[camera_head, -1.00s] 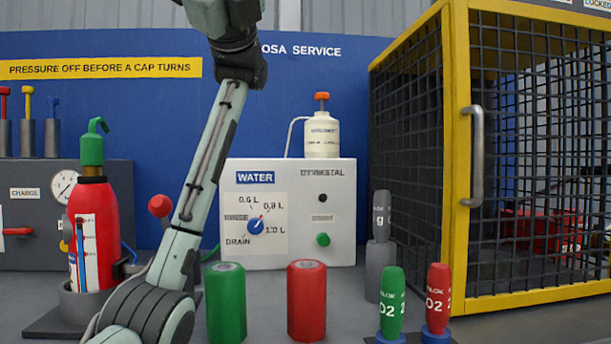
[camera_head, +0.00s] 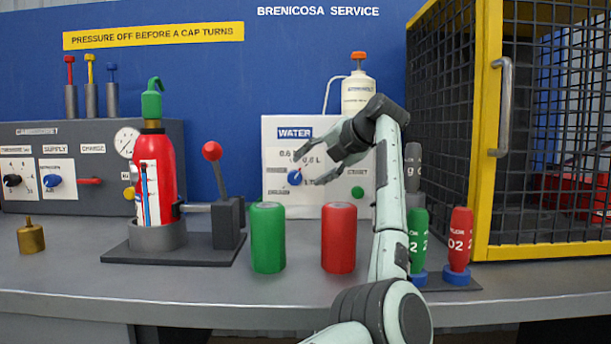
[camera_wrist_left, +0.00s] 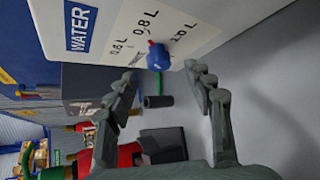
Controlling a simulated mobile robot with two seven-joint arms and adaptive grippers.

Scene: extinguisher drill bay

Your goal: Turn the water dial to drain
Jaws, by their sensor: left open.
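The water dial is a round blue knob (camera_head: 294,177) with a red pointer mark, on the white water panel (camera_head: 277,207). In the left wrist view the knob (camera_wrist_left: 158,57) shows its red mark towards the 0.8 L label. The drain label is hidden or too small to read now. My left gripper (camera_head: 308,170) is open and empty in front of the panel, its fingers pointing left near the knob. In the left wrist view the knob lies beyond the gap between the fingertips (camera_wrist_left: 163,75), apart from both. My right gripper is not in view.
A green canister (camera_head: 268,238) and a red canister (camera_head: 338,239) stand on the bench below the panel. A red cylinder (camera_head: 166,180) and a red-knobbed lever (camera_head: 212,152) stand left.

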